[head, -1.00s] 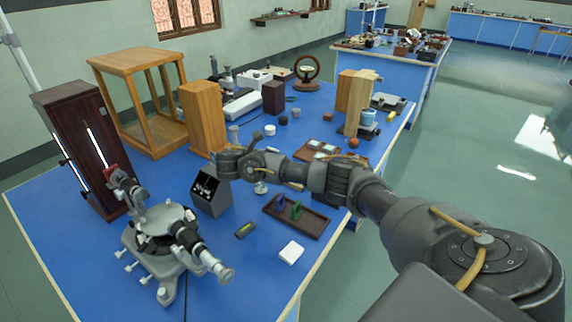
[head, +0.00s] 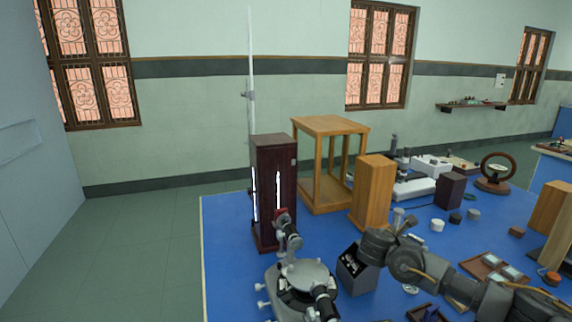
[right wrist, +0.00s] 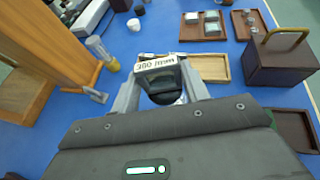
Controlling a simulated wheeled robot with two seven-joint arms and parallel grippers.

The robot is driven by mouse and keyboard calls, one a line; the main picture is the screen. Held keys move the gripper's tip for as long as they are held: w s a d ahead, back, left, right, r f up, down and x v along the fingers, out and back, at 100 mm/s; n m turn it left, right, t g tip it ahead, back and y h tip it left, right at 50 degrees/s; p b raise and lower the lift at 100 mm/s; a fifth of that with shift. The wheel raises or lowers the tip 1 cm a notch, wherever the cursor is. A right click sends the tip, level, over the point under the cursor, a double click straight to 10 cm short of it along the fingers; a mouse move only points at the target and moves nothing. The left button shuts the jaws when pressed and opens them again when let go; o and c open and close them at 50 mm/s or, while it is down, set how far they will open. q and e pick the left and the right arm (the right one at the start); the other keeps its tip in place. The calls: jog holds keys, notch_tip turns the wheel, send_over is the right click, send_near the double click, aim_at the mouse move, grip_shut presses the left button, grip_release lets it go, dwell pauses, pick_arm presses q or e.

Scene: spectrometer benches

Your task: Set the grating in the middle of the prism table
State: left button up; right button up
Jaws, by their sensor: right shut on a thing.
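The grating (right wrist: 156,66), with a white label reading about "300 lines/mm" and a dark round lower part, is between the fingers of my right gripper (right wrist: 158,80) in the right wrist view. The gripper is shut on it. In the head view my right arm comes in from the lower right; its wrist (head: 380,247) is beside a dark slope-faced box, and the fingers and grating cannot be made out. The spectrometer (head: 287,300) stands to the left of it, with the round grey prism table (head: 306,271) at its middle. My left gripper is not in view.
A tall dark cabinet (head: 276,185) and wooden block (head: 372,192) stand behind. The right wrist view shows an empty wooden tray (right wrist: 224,68) and a dark box with a handle (right wrist: 283,62).

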jog(key=s+a+r+n+t+y, duration=0.3)
jog(key=a+r+n+t+y, duration=0.4)
jog(key=a, duration=0.5)
jog(key=s+a+r+n+y, duration=0.2)
jog(key=s, duration=0.3)
jog(key=s+a+r+n+y, duration=0.1)
jog(key=s+a+n+y, duration=0.1)
jog(key=s, duration=0.3)
jog(key=shift+r+n+g, duration=0.3)
jog(key=shift+r+n, duration=0.1)
jog(key=shift+s, duration=0.15)
